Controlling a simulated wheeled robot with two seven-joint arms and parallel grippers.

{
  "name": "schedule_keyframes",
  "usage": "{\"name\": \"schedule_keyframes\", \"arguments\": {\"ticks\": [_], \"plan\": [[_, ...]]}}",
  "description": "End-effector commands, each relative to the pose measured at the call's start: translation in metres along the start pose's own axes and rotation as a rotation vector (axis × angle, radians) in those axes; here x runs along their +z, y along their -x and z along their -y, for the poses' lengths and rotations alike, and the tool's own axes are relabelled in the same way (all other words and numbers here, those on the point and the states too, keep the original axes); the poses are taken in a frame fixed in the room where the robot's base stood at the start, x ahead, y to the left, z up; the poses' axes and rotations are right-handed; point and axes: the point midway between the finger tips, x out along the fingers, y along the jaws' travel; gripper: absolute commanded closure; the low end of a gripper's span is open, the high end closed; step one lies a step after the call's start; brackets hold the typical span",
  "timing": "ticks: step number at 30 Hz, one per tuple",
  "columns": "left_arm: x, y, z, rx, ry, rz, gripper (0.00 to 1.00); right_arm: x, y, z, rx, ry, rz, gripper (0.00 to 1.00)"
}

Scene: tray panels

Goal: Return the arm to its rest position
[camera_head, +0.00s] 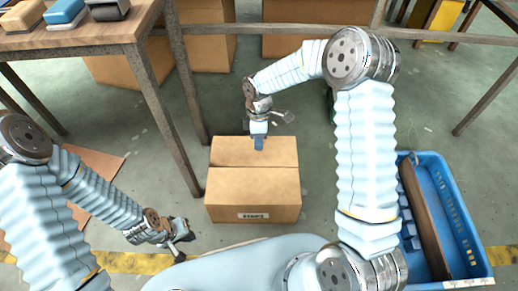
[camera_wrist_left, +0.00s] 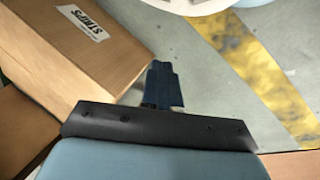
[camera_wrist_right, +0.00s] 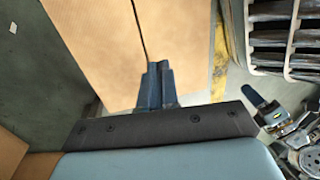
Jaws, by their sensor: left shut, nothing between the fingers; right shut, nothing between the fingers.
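My right arm reaches forward and bends to the left in the head view, with its gripper (camera_head: 259,143) above the top of a closed cardboard box (camera_head: 253,190). The right gripper is shut and empty; its fingers (camera_wrist_right: 157,87) show in the right wrist view in front of the box top (camera_wrist_right: 100,40). My left arm hangs low at the left, with its gripper (camera_head: 182,250) shut and empty near the floor. The left fingers (camera_wrist_left: 162,85) show in the left wrist view beside the labelled box (camera_wrist_left: 70,50). I cannot tell whether the right fingertips touch the box.
A blue crate (camera_head: 468,225) with a brown panel (camera_head: 424,220) stands at the right. A wooden table (camera_head: 100,32) with several blocks is at the upper left. More cardboard boxes (camera_head: 205,45) stand behind. Flat cardboard (camera_head: 97,168) lies at the left. Floor is clear around the box.

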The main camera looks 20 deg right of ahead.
Motion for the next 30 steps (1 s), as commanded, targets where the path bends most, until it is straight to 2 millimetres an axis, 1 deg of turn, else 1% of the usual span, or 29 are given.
{"name": "schedule_keyframes", "arguments": {"ticks": [1, 3, 9, 11, 13, 14, 15, 17, 18, 20, 21, 24, 25, 27, 30], "plan": [[0.0, 0.001, 0.0, 0.0, 0.0, 0.0, 1.0, 0.0, 0.005, 0.001, 0.002, 0.0, -0.001, 1.0], [0.0, 0.001, 0.0, 0.0, 0.0, 0.0, 1.0, 0.0, 0.007, 0.001, 0.001, 0.0, 0.0, 1.0], [0.0, 0.001, 0.0, 0.0, 0.0, -0.001, 1.0, 0.0, 0.008, 0.002, 0.0, -0.001, -0.001, 1.0], [0.0, 0.002, -0.001, 0.0, 0.0, 0.0, 1.0, -0.001, 0.004, 0.005, -0.005, -0.017, -0.01, 1.0], [0.0, 0.006, -0.003, 0.001, -0.001, 0.001, 1.0, -0.004, -0.01, 0.015, -0.019, -0.076, -0.047, 1.0], [0.001, 0.008, -0.004, 0.002, -0.002, 0.002, 1.0, -0.006, -0.019, 0.021, -0.028, -0.118, -0.07, 1.0], [0.001, 0.011, -0.006, 0.003, -0.003, 0.003, 1.0, -0.009, -0.033, 0.034, -0.044, -0.193, -0.109, 1.0], [0.002, 0.017, -0.01, 0.005, -0.005, 0.005, 1.0, -0.013, -0.056, 0.056, -0.073, -0.346, -0.176, 1.0], [0.002, 0.021, -0.012, 0.007, -0.007, 0.007, 1.0, -0.015, -0.071, 0.073, -0.095, -0.464, -0.219, 1.0], [0.003, 0.026, -0.016, 0.009, -0.009, 0.009, 1.0, -0.015, -0.089, 0.098, -0.123, -0.653, -0.275, 1.0], [0.004, 0.029, -0.018, 0.01, -0.01, 0.011, 1.0, -0.012, -0.098, 0.114, -0.138, -0.779, -0.304, 1.0], [0.005, 0.035, -0.022, 0.013, -0.013, 0.015, 1.0, -0.002, -0.114, 0.147, -0.158, -1.064, -0.351, 1.0], [0.005, 0.036, -0.023, 0.014, -0.014, 0.016, 1.0, 0.002, -0.116, 0.155, -0.159, -1.134, -0.36, 1.0], [0.006, 0.038, -0.025, 0.016, -0.016, 0.018, 1.0, 0.01, -0.12, 0.169, -0.156, -1.268, -0.374, 1.0], [0.006, 0.039, -0.026, 0.017, -0.017, 0.019, 1.0, 0.018, -0.123, 0.18, -0.149, -1.376, -0.384, 1.0]]}}
